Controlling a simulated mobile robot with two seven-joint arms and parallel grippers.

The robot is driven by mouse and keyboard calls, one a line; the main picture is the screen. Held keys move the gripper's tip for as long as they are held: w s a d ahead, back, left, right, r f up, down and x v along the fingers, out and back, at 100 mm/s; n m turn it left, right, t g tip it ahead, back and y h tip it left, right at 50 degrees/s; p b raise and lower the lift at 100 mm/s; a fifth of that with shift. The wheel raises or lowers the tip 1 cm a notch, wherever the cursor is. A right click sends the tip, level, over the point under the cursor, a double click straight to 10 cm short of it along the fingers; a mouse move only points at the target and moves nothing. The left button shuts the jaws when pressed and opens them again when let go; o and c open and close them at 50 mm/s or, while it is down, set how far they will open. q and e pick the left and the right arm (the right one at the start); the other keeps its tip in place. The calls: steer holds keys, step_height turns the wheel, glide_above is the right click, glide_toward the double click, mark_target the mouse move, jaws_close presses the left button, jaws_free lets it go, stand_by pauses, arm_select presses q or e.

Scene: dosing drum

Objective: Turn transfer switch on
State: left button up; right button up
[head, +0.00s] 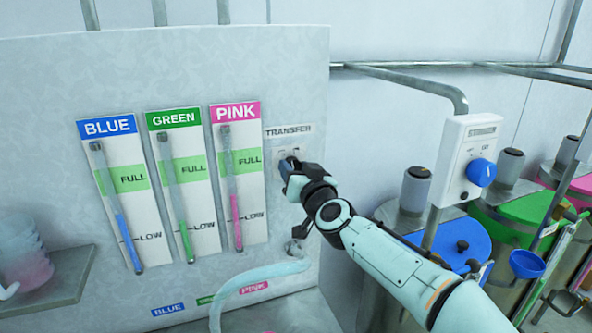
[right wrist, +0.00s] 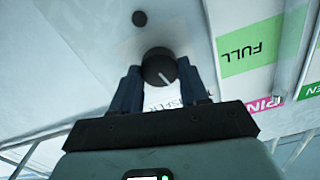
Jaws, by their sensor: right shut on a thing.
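The transfer switch is a round black knob (right wrist: 158,66) with a short white mark, seen in the right wrist view. The mark points toward the lower right of that picture. My right gripper (right wrist: 158,84) has its two fingers on either side of the knob, shut on it. In the head view my right gripper (head: 288,168) is at the panel just below the TRANSFER label (head: 289,131) and hides the knob. My left gripper is not in view.
The panel (head: 60,75) carries blue (head: 108,127), green and pink level gauges left of the switch. A pale hose (head: 262,272) runs below. A white control box with a blue dial (head: 481,172) and several drums stand at the right. A shelf with translucent cups is at the left.

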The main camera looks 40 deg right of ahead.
steer(key=m, duration=0.4)
steer(key=shift+m, duration=0.3)
steer(key=shift+f+m, duration=0.1)
steer(key=shift+m, duration=2.2)
steer(key=o, duration=1.1)
steer(key=shift+c, duration=0.2)
steer(key=shift+d, duration=0.1)
steer(key=b+v, duration=0.1)
steer(key=v, duration=1.2)
steer(key=shift+s, duration=0.2)
